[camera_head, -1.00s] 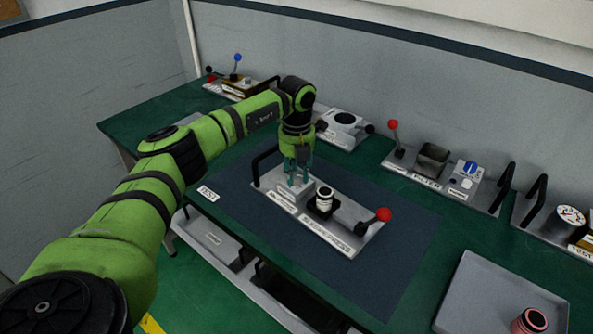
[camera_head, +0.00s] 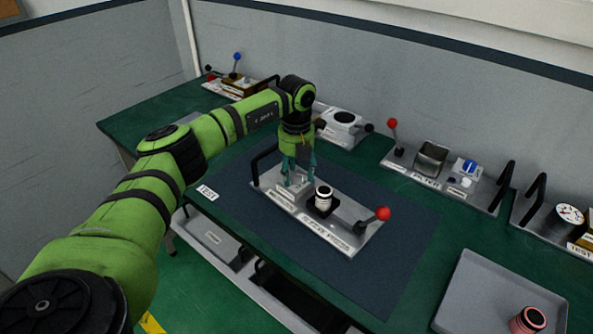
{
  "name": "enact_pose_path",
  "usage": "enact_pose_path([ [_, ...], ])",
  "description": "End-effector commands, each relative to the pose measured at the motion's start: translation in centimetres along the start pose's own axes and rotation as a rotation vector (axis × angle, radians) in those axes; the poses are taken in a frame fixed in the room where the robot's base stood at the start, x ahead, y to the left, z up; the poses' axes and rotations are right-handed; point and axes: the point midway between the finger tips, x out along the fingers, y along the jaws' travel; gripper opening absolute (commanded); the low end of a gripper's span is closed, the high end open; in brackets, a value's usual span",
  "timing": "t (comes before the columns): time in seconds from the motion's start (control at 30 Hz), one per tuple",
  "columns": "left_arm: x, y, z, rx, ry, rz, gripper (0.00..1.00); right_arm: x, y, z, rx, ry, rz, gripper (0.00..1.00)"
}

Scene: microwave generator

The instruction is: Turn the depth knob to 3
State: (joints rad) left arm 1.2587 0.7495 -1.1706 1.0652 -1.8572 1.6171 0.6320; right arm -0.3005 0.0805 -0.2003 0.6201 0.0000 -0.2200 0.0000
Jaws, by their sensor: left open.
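A grey metal panel unit (camera_head: 339,236) lies on the dark blue mat at the middle of the table. It carries a small raised block (camera_head: 291,193) at its left end, a white and black cylinder (camera_head: 324,197) in a dark square seat, and a lever with a red ball (camera_head: 383,213) at its right end. My left gripper (camera_head: 298,180) points down over the raised block, its teal fingers apart and close to the block's top. The depth knob is not clearly visible; the fingers may hide it. My right gripper is not in view.
Black handles stand up beside the units, one at the panel's left end (camera_head: 264,162). A unit with a blue knob (camera_head: 470,167) and a gauge unit (camera_head: 569,215) stand at right. A grey tray (camera_head: 480,290) holds a pink-red cylinder (camera_head: 529,320). The dark blue mat (camera_head: 390,275) has free room.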

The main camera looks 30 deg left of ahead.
Motion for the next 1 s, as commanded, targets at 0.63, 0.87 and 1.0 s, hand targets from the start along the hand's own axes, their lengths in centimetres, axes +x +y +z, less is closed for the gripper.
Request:
enact_pose_path([
  [0.63, -10.3, -0.1, 0.1, -0.001, -0.003, -0.001, 0.56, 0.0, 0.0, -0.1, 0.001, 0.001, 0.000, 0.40],
  [0.87, -12.0, -0.1, 0.0, 0.000, -0.001, -0.001, 0.56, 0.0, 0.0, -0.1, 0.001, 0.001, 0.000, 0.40],
  [1.0, -12.1, -0.1, 0.0, 0.000, 0.000, 0.000, 0.56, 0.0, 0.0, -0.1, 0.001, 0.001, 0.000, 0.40],
])
